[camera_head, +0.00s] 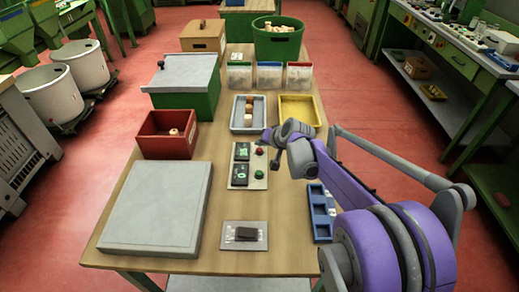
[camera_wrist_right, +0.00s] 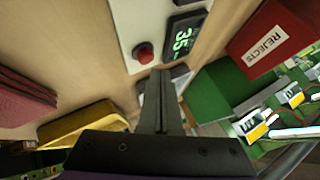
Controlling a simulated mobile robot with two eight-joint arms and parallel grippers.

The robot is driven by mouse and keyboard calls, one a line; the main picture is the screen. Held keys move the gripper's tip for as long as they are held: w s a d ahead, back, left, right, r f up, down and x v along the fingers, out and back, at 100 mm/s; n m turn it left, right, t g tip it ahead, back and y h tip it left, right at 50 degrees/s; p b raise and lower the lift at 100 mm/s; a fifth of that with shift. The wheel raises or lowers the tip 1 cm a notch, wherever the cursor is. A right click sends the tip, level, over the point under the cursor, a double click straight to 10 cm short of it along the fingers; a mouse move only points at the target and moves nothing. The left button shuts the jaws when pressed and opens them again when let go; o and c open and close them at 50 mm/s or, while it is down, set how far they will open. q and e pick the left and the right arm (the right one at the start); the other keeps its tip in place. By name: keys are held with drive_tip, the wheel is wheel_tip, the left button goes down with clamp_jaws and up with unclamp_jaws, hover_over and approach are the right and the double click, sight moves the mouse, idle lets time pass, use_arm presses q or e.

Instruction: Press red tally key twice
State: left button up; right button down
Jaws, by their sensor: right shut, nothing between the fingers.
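The red tally key (camera_head: 260,150) sits on a pale panel (camera_head: 240,184) on the bench, beside a dark display with green digits (camera_head: 241,151). In the right wrist view the red key (camera_wrist_right: 145,53) is a round red knob, and the display (camera_wrist_right: 184,41) appears to read 35. My right gripper (camera_head: 265,140) is shut and empty, close to the red key on its far side. Its fingertips (camera_wrist_right: 158,73) point toward the key; I cannot tell whether they touch it. A green key (camera_head: 259,174) and second display (camera_head: 239,174) are nearer. My left gripper is not in view.
A red bin (camera_head: 148,146) marked REJECTS (camera_wrist_right: 264,44) stands left of the panel. A grey tray (camera_head: 235,128) and yellow tray (camera_head: 313,108) lie behind. A blue tray (camera_head: 319,212) is at right, a grey slab (camera_head: 155,215) at front left.

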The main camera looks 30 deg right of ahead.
idle(0.3)
drive_tip(key=shift+f, duration=0.45)
drive_tip(key=shift+f+b, duration=0.45)
drive_tip(key=shift+b, duration=0.05)
idle(0.5)
drive_tip(key=shift+r, duration=0.15)
drive_tip(key=shift+r+p, duration=0.7)
drive_tip(key=shift+r, duration=0.05)
wheel_tip(320, 180, up, 5)
drive_tip(key=p, duration=0.3)
idle(0.3)
